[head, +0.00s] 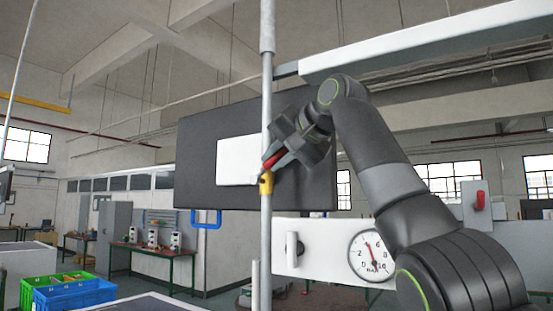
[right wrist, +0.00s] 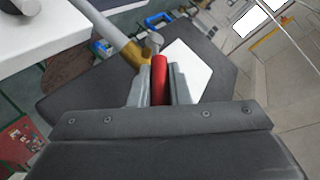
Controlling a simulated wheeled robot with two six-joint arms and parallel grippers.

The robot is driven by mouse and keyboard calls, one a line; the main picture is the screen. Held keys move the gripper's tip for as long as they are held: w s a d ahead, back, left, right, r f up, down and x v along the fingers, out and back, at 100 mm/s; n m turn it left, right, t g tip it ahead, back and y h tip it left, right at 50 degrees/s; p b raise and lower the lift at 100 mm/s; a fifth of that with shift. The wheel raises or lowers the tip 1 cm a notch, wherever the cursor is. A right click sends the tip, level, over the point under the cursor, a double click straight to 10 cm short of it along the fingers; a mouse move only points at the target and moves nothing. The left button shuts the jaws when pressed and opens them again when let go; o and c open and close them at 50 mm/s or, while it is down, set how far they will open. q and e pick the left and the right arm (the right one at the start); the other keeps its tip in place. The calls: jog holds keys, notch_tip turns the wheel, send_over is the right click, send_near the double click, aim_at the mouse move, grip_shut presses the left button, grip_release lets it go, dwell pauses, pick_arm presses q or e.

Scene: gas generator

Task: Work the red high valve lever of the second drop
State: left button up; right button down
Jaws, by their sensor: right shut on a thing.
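The red valve lever (head: 273,155) sits on a yellow valve body (head: 266,183) on a vertical grey pipe (head: 266,110) in the head view. The lever slants up and to the right from the valve. My right gripper (head: 284,158) is shut on the red lever. In the right wrist view the red lever (right wrist: 159,80) lies between the two fingers of my gripper (right wrist: 157,88), with the yellow valve (right wrist: 136,56) and pipe (right wrist: 98,18) just beyond. My left gripper is not in view.
A dark panel with a white plate (head: 238,160) stands behind the pipe. A round gauge (head: 371,255) is on a white board below right, with a white handle (head: 292,249) beside it. Another red lever (head: 480,200) is at far right. Green and blue crates (head: 75,292) stand lower left.

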aim_at(281, 155)
dwell(0.4)
jog(key=c, duration=1.4)
grip_release()
jog(key=shift+o, duration=0.2)
jog(key=shift+s+d+r+b, duration=0.1)
jog(key=shift+s+d+b, duration=0.1)
jog(key=shift+s+b, duration=0.15)
jog(key=b+v, duration=0.2)
jog(key=v, duration=0.3)
jog(key=shift+d, duration=0.1)
jog(key=b+v, duration=0.2)
jog(key=v, duration=0.9)
jog(key=shift+s+r+b, duration=0.2)
jog(key=shift+b, duration=0.1)
